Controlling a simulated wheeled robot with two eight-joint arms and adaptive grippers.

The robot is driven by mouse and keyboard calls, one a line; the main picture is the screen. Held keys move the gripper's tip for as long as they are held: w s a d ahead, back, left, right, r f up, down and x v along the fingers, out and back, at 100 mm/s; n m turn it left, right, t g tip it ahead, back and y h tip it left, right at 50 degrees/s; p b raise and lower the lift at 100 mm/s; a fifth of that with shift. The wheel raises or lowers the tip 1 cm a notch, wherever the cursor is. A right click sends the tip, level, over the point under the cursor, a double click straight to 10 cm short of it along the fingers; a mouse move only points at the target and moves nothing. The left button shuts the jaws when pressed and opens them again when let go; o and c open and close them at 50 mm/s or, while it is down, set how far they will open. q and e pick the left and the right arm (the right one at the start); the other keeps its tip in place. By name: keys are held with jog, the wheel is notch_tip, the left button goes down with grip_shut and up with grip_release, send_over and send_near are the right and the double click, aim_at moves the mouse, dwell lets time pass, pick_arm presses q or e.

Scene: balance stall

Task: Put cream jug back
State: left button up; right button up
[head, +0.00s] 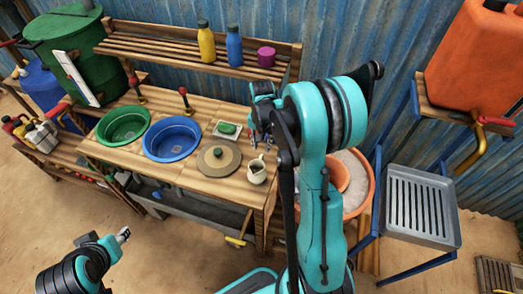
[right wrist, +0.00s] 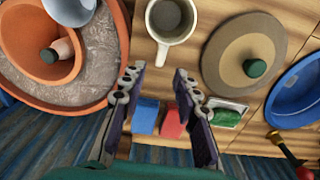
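The cream jug (head: 257,172) stands upright on the wooden bench, near its front right corner. In the right wrist view the jug (right wrist: 170,22) shows from above at the top edge, partly cut off, with its handle towards my gripper. My right gripper (right wrist: 158,80) is open and empty, with the jug beyond its fingertips and apart from them. In the head view the right gripper (head: 262,141) is over the bench behind the jug, partly hidden by my arm. My left gripper (head: 123,235) is at the lower left, away from the bench; its finger opening is too small to tell.
A round board with a dark green knob (head: 229,167) lies left of the jug. Blue (head: 171,154) and green (head: 106,134) basins sit further left. A green block in a pale dish (head: 227,128) is behind. An orange-rimmed tub (head: 363,205) stands right of the bench.

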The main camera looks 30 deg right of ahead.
jog(key=s+a+r+n+t, duration=0.2)
jog(key=s+a+r, duration=0.15)
jog(key=r, duration=0.35)
jog(key=s+a+r+n+t, duration=0.1)
jog(key=s+a+r+n, duration=0.15)
jog(key=a+r, duration=0.35)
jog(key=s+a+r+n+t, duration=0.2)
jog(key=s+a+n+t, duration=0.2)
jog(key=s, duration=0.5)
jog(key=shift+a+r+n+p, duration=0.2)
jog(key=shift+a+n+p, duration=0.2)
jog(key=shift+a+n, duration=0.35)
jog(key=shift+a+f, duration=0.1)
